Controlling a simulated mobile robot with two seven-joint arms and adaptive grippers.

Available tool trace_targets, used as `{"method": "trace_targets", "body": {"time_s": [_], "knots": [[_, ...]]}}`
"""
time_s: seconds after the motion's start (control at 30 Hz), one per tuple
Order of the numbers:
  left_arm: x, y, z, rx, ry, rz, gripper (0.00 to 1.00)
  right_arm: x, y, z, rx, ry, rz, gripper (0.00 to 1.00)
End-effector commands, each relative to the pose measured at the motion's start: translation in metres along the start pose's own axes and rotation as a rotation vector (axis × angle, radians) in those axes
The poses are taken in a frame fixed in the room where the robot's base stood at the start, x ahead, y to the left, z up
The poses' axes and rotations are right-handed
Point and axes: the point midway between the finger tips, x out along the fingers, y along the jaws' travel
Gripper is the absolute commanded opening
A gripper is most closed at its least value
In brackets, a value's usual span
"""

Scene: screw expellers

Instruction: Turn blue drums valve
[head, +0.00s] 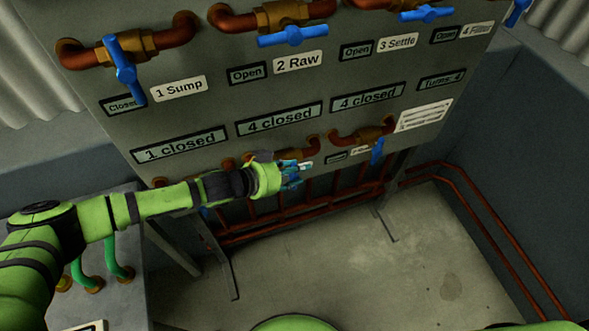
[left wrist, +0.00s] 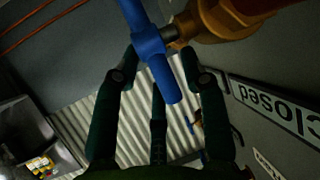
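In the left wrist view a blue valve handle (left wrist: 152,52) hangs between the spread dark fingers of my left gripper (left wrist: 163,65). A gap shows on each side of the handle, so the fingers do not pinch it. An orange valve body (left wrist: 222,18) is at its upper right, beside a "Closed" label (left wrist: 278,105). In the head view my left gripper (head: 292,174) is at the panel's lower edge, mostly hiding a lower-row valve. Another lower valve, to its right, has a blue handle (head: 377,151) hanging down. No readable "drums" label shows. My right gripper is out of view.
The grey panel (head: 205,100) carries upper valves with blue handles, including 1 Sump (head: 126,70), marked closed, and 2 Raw (head: 293,36), marked open. Displays read "1 closed" (head: 180,146) and "4 closed" (head: 279,119). Copper pipes (head: 300,222) run below; the floor (head: 420,260) is clear.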

Motion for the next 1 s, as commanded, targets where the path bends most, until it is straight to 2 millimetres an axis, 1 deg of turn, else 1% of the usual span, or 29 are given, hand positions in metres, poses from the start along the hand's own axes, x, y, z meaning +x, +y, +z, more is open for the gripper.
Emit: {"method": "trace_targets", "body": {"time_s": [0.27,0.37,0.47,0.6,0.73,0.83,1.0], "knots": [[0.000,0.000,0.000,-0.002,0.002,0.001,0.50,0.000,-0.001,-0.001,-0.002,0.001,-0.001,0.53],[-0.005,0.000,0.000,-0.003,0.001,0.001,0.50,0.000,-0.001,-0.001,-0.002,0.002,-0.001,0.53],[-0.018,-0.001,0.001,-0.004,0.000,-0.001,0.50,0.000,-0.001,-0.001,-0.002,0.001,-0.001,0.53],[-0.042,-0.001,0.001,-0.003,0.001,-0.001,0.50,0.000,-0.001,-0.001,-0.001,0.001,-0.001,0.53],[-0.061,-0.001,0.001,-0.002,0.000,0.000,0.50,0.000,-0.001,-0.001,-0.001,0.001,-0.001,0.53],[-0.071,0.000,0.001,-0.002,0.000,0.000,0.50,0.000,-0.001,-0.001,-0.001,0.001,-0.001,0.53],[-0.075,0.000,0.000,-0.002,0.000,0.001,0.50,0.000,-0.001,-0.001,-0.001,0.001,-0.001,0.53]]}}
